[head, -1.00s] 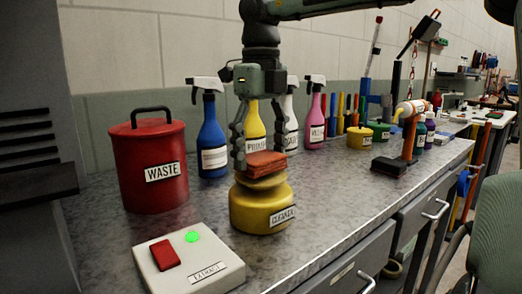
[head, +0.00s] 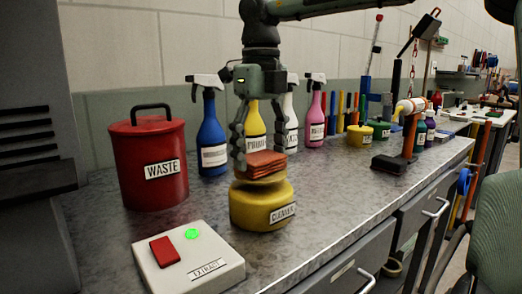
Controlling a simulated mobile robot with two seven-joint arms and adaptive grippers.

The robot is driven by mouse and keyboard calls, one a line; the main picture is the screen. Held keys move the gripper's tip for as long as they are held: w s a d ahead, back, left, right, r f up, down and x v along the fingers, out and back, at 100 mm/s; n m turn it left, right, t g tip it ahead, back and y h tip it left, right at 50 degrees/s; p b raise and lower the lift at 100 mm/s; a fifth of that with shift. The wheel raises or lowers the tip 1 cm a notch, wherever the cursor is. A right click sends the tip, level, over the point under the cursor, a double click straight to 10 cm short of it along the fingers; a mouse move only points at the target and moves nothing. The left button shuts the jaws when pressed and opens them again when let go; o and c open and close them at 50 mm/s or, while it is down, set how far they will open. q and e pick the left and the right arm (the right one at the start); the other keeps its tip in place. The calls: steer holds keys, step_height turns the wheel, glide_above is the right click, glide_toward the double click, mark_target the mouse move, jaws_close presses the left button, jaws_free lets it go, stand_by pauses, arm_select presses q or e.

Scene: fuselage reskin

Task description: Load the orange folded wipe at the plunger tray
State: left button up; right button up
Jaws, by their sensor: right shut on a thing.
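The orange folded wipe (head: 266,165) is between the fingertips of my right gripper (head: 258,160), which is shut on it. The wipe is right at the top plate of the yellow plunger can (head: 262,206) labelled CLEANER. The plate or tray (head: 262,179) on the can shows just under the wipe. I cannot tell whether the wipe presses on it or hovers slightly above. My left gripper is not in view.
A red WASTE bin (head: 150,165) stands to the left, and a white EXTRACT box (head: 190,262) with a red button in front. Blue (head: 211,135), yellow, white and pink spray bottles stand behind. A dark block with an orange post (head: 392,163) is at right; bare counter lies between.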

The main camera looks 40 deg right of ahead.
mark_target(261, 156)
steer(key=shift+f+b, duration=0.35)
steer(key=shift+f, duration=0.2)
stand_by(0.8)
steer(key=shift+r+p, duration=1.2)
steer(key=shift+r, duration=0.25)
step_height(261, 156, up, 2)
steer(key=shift+p, duration=0.3)
steer(key=shift+r, duration=1.1)
